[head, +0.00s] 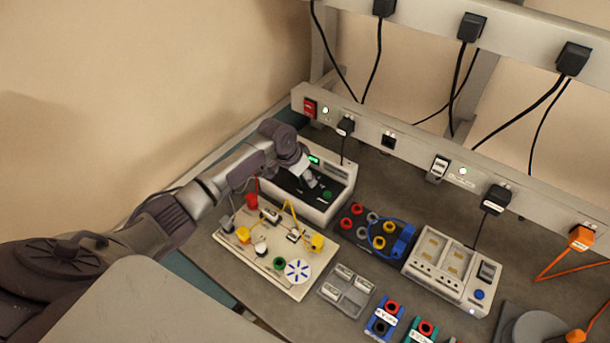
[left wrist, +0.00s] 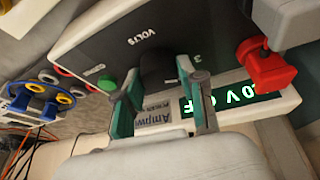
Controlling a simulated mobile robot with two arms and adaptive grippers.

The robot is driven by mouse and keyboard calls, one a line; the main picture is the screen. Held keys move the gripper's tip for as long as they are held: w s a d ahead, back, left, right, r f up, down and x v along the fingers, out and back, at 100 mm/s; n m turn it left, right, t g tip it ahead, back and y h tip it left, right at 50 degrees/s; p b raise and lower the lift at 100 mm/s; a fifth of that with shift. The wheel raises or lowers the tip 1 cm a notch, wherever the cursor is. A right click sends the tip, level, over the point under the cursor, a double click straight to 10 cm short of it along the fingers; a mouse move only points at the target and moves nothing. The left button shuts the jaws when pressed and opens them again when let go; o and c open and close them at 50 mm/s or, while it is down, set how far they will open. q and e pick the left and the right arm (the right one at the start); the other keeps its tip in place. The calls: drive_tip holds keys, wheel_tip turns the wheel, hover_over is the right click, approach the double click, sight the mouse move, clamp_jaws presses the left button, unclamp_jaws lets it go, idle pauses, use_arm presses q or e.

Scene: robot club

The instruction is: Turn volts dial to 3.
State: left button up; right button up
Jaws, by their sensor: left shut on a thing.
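The power supply (head: 342,178) is a white box with a black sloped panel, at the back left of the bench. In the left wrist view its panel (left wrist: 100,58) shows the word VOLTS, a "3" mark and a black volts dial (left wrist: 157,66). My left gripper (head: 311,181) is at the panel; in the left wrist view its teal-lined fingers (left wrist: 162,98) are shut on the dial, one on each side. The dial's pointer cannot be made out. The lit green display (left wrist: 222,100) is partly covered by a finger. My right gripper is not in view.
A power rail (head: 410,153) runs behind.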

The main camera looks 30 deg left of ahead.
use_arm(q)
drive_tip(key=shift+r, duration=0.1)
drive_tip(key=o, duration=1.1)
drive_tip(key=shift+o, duration=0.2)
drive_tip(key=v, duration=1.1)
drive_tip(key=shift+r, duration=0.4)
drive_tip(key=shift+s+a, duration=0.1)
